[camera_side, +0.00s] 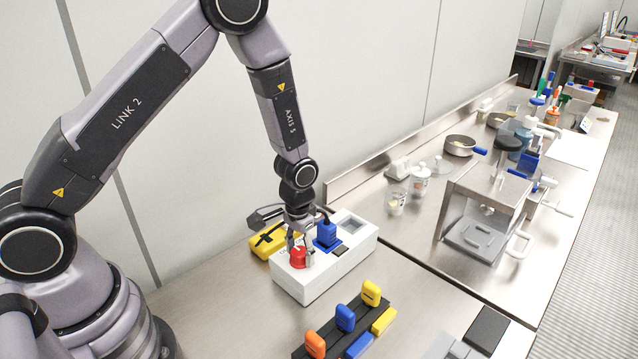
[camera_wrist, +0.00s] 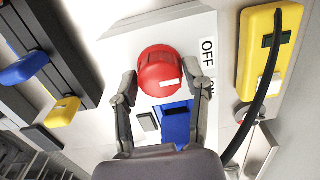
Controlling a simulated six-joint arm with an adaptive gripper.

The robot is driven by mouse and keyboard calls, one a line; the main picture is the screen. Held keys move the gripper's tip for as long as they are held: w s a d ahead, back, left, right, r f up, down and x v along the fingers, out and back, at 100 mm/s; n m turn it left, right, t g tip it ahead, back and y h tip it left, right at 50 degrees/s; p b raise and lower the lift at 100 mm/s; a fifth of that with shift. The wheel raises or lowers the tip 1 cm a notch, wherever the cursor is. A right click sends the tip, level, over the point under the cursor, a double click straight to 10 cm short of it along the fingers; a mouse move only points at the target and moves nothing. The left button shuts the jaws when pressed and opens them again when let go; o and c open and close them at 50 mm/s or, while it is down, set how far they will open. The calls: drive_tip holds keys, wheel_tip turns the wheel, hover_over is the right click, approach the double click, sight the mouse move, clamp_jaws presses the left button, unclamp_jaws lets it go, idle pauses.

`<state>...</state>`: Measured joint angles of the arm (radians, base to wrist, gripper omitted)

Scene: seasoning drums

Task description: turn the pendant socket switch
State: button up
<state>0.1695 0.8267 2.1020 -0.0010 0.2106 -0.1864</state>
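The switch is a round red knob (camera_wrist: 161,66) with a white mark, on a white box (camera_side: 325,281). In the wrist view the mark lies on the knob's lower right part. An OFF label (camera_wrist: 207,52) is beside the knob; a second label below it is mostly hidden by a finger. My gripper (camera_wrist: 162,74) is down at the box, one finger on each side of the knob. The fingertips are at its edges; I cannot tell whether they press on it. A blue plug or socket (camera_side: 326,232) is on the same box beside the knob.
A yellow unit (camera_wrist: 262,60) with a black cable lies beside the box on the wall side. A black rack (camera_side: 340,330) with orange, blue and yellow pieces stands in front. A steel press-like stand (camera_side: 488,200) is at the right. Bare steel bench lies left of the box.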

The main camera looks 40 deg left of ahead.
sight(300, 250)
drive_tip(key=shift+o, duration=1.1)
wheel_tip(300, 250, up, 12)
